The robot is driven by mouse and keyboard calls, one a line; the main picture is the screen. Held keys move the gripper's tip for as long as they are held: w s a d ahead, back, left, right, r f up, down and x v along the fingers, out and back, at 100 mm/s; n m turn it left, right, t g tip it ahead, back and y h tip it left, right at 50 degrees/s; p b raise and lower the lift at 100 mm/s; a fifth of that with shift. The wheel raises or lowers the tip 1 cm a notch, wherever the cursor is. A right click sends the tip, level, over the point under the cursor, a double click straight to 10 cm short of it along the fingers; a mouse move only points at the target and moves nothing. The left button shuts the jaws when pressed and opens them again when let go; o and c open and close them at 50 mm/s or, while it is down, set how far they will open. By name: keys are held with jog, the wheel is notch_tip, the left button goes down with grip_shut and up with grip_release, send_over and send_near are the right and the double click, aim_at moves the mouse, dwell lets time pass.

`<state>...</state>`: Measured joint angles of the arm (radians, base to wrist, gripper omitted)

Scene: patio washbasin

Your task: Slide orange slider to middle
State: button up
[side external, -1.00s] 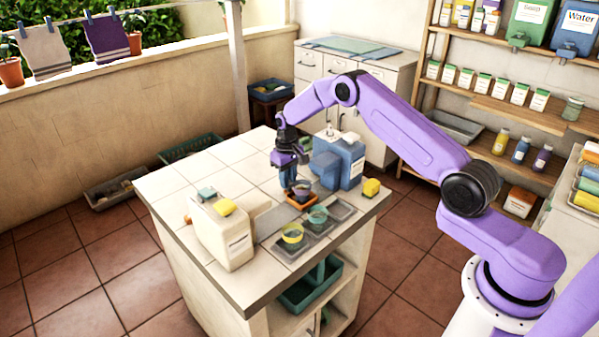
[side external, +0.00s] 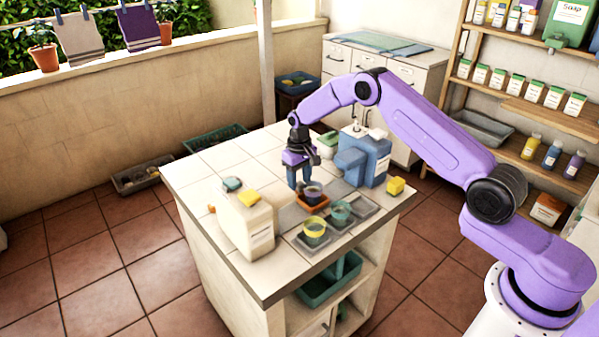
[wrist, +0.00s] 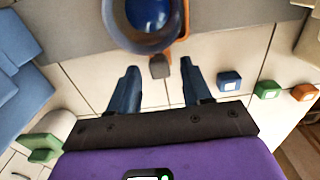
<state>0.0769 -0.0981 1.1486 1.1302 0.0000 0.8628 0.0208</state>
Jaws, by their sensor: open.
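The orange slider (side external: 313,202) sits on the grey track (side external: 338,188) across the tiled counter, with a dark blue-purple cup (side external: 312,189) on it. In the wrist view an orange edge of the slider (wrist: 183,30) shows beside the blue cup (wrist: 147,18), which hides most of it. A small grey tab (wrist: 159,66) sticks out towards me. My gripper (side external: 304,184) is low behind the slider and cup. In the wrist view its two fingers (wrist: 160,77) are spread, with the tab just beyond and between their tips and nothing held.
A cream dispenser (side external: 248,220) stands left, and a blue dispenser (side external: 368,158) is close on the right. Small blue (wrist: 229,82), green (wrist: 267,90) and orange (wrist: 303,92) blocks lie beside my gripper.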

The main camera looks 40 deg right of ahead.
notch_tip(320, 180, up, 17)
jog(key=shift+r, duration=0.2)
dwell(0.3)
jog(key=shift+a, duration=0.1)
jog(key=s+a+r+n, duration=0.3)
jog(key=s+a, duration=0.3)
jog(key=s, duration=0.5)
jog(key=s+a+r+n, duration=0.3)
jog(key=s+a, duration=0.3)
jog(key=s, duration=0.4)
jog(key=s+d+f+n, duration=0.1)
jog(key=s+d+n, duration=0.2)
jog(key=s, duration=1)
jog(key=s+d+f+n, duration=0.1)
jog(key=s+d+n, duration=0.2)
jog(key=s, duration=0.9)
jog(key=shift+s+d+f+n, duration=0.25)
jog(key=shift+s+d+n, duration=0.05)
jog(key=shift+s+d, duration=0.15)
